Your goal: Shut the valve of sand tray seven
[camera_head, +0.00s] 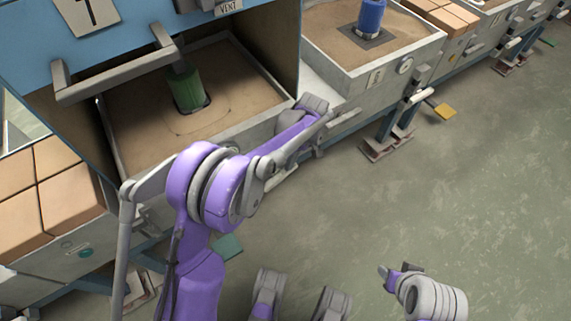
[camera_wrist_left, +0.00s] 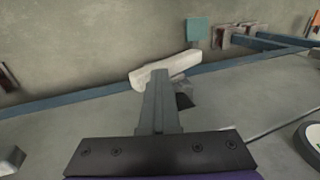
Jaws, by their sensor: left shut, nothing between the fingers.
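The tray under the blue hood (camera_head: 200,35) holds sand (camera_head: 140,112) and a green cylinder (camera_head: 187,92). The hood carries a label whose number is only partly visible. My left gripper is at the tray's front right corner in the head view, its fingers largely hidden by my wrist. In the left wrist view my left gripper (camera_wrist_left: 158,76) is shut and empty. Its fingertips overlap a pale bar handle (camera_wrist_left: 178,66) on a dark mount (camera_wrist_left: 184,98) at the grey tray front (camera_wrist_left: 235,110). The bar lies slightly tilted along the front; I cannot tell whether the fingers touch it.
A neighbouring sand tray (camera_head: 320,30) with a blue cylinder (camera_head: 371,15) stands to the right. Its front has a gauge (camera_head: 405,65) and a pale handle (camera_head: 422,96). Orange blocks (camera_head: 70,200) fill the left unit. Open floor (camera_head: 440,190) lies in front.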

